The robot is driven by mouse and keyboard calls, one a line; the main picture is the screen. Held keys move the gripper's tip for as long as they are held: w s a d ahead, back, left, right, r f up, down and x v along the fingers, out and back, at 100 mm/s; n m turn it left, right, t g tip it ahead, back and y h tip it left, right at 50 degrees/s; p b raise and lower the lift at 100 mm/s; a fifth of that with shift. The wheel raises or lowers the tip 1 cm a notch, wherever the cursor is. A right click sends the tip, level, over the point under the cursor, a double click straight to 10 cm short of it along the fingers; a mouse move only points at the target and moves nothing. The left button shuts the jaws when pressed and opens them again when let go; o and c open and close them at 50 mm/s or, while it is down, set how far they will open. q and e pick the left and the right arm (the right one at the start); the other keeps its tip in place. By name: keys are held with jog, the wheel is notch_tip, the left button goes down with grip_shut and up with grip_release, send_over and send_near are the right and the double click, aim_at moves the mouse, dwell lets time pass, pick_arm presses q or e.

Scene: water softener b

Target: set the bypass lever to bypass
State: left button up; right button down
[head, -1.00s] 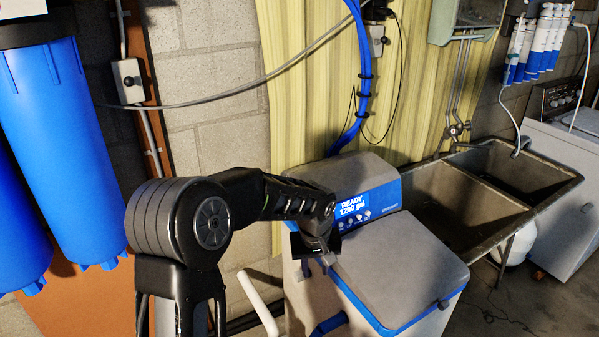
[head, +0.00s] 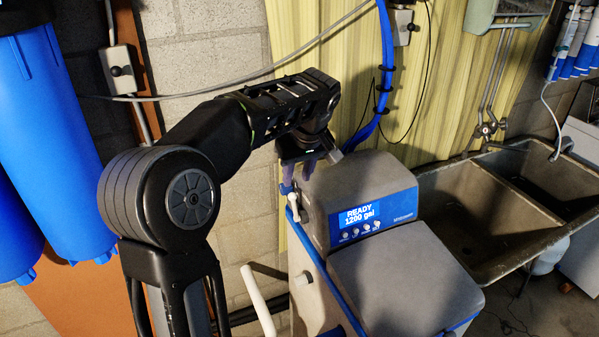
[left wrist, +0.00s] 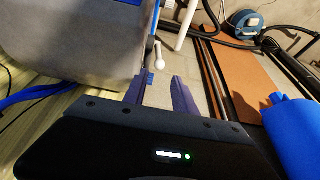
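The water softener (head: 405,285) is a grey unit with blue trim, and its display reads READY 1200 gal. A small white lever (head: 294,209) is on its left side, near a blue fitting. In the left wrist view the white lever (left wrist: 157,52) has a rounded end and lies beyond the fingertips, between their lines. My left gripper (head: 302,182) is beside the softener head's left rear, just above the lever. In the left wrist view its two purple fingers (left wrist: 160,82) are apart with nothing held. Whether a finger touches the blue fitting I cannot tell. My right gripper is out of view.
Blue filter housings (head: 58,140) hang at the left. A block wall (head: 225,50) and blue hoses (head: 385,80) stand behind. A white pipe (head: 257,300) rises left of the softener. A double sink (head: 480,215) is to the right.

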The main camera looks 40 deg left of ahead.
aim_at(294, 195)
pick_arm(q)
jog(key=b+x, duration=0.4)
jog(key=x, duration=0.4)
jog(key=shift+d, duration=0.15)
jog(key=shift+w, duration=0.1)
jog(key=shift+c, duration=1)
grip_shut()
jog(key=shift+s+d+f+b, duration=0.25)
jog(key=shift+s+d+b, duration=0.05)
jog(key=shift+d+b, duration=0.2)
jog(key=shift+s+d, duration=0.3)
jog(key=shift+d, duration=0.25)
